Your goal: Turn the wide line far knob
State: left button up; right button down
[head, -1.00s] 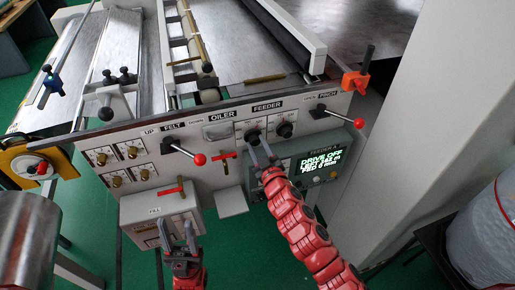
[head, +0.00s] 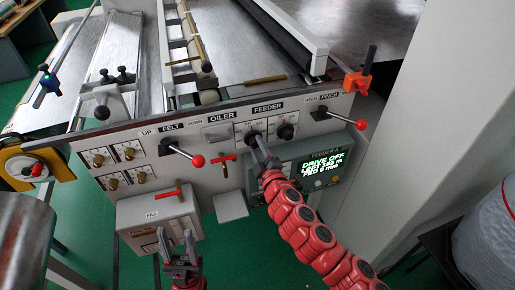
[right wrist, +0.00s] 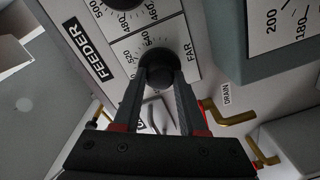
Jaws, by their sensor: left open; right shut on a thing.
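Two black dial knobs sit under the FEEDER label on the machine's front panel. The left one (head: 254,138), marked FAR in the right wrist view (right wrist: 160,70), has a numbered scale around it. My right gripper (head: 262,148) is shut on this knob; its fingers (right wrist: 160,82) cover the knob's sides in the right wrist view. The other feeder knob (head: 285,131) stands free to the right. A "wide line" label is not readable. My left gripper (head: 177,240) is open and empty in front of the lower grey box, away from the knobs.
Red-ball levers (head: 197,160) (head: 361,124) stick out on both sides of the knobs. A grey display box (head: 312,168) reading DRIVE OFF lies below right.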

dwell(0.4)
jog(key=shift+c, duration=2.3)
grip_release()
jog(key=p+v, duration=0.1)
jog(key=v, duration=1.6)
jog(key=shift+s, duration=0.25)
